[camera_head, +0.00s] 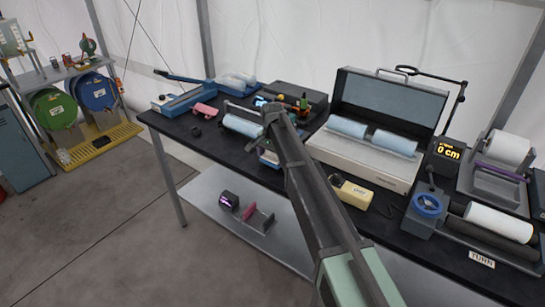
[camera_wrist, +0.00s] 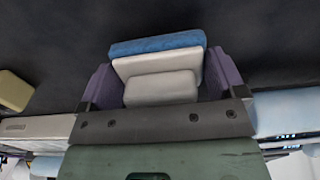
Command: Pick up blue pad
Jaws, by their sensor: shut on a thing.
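The blue pad (camera_wrist: 155,44) shows in the wrist view as a blue strip with stepped whitish blocks on its near side. It sits between the two purple fingers of my gripper (camera_wrist: 160,75), which are shut on it. Behind the pad is only a dark surface, and I cannot tell whether the pad touches it. In the head view my gripper (camera_head: 267,155) is over the black table, left of the open case, mostly hidden by my arm.
The black table (camera_head: 185,133) is crowded. An open case (camera_head: 338,157) with light blue rolls stands behind my arm. A yellow block (camera_head: 353,194) and a blue-wheeled device (camera_head: 428,206) lie to the right. A pink item (camera_head: 205,110) lies left. A lower shelf (camera_head: 205,190) holds small items.

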